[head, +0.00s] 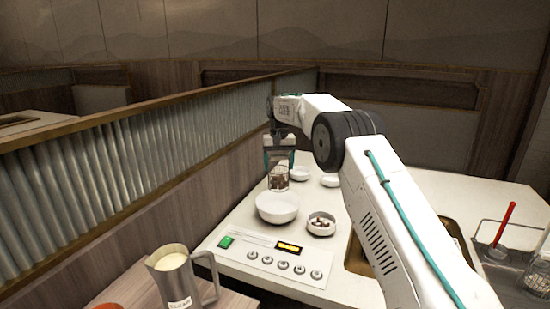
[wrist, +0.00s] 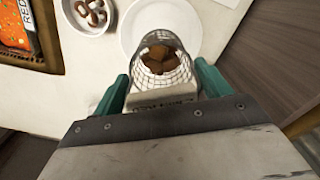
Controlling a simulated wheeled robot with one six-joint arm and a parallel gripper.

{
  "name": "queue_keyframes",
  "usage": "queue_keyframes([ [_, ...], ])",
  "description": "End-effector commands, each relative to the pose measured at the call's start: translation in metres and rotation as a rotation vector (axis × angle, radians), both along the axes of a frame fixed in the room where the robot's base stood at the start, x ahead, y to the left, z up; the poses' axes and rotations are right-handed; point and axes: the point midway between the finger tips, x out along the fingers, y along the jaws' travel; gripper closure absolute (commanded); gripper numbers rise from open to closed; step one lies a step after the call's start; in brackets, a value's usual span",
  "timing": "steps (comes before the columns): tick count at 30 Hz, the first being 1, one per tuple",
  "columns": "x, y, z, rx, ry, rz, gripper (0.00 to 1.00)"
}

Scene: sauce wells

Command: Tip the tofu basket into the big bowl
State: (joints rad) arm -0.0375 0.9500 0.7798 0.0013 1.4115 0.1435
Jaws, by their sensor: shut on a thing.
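My gripper (wrist: 165,90) is shut on the tofu basket (wrist: 172,42), a wire mesh basket with brown tofu pieces (wrist: 160,62) inside. In the head view the basket (head: 278,180) hangs below my gripper (head: 279,156), just behind the big bowl. The big bowl (head: 277,212) is white and looks empty in the head view. In the wrist view the big bowl (wrist: 130,38) lies beyond the basket, which partly covers it. The tofu is still inside the basket.
A small bowl of brown and white pieces (head: 321,224) stands right of the big bowl. Two small white bowls (head: 300,174) (head: 330,180) sit behind. A control panel (head: 275,257) is in front. A metal pitcher (head: 175,280) stands front left. A corrugated partition (head: 130,160) borders the left.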

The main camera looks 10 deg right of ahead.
Motion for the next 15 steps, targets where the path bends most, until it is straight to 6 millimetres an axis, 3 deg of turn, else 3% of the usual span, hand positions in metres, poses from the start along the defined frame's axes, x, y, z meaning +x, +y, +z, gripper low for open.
queue_keyframes([
  [15,0.000,0.000,-0.032,0.001,0.000,0.001,0.51],
])
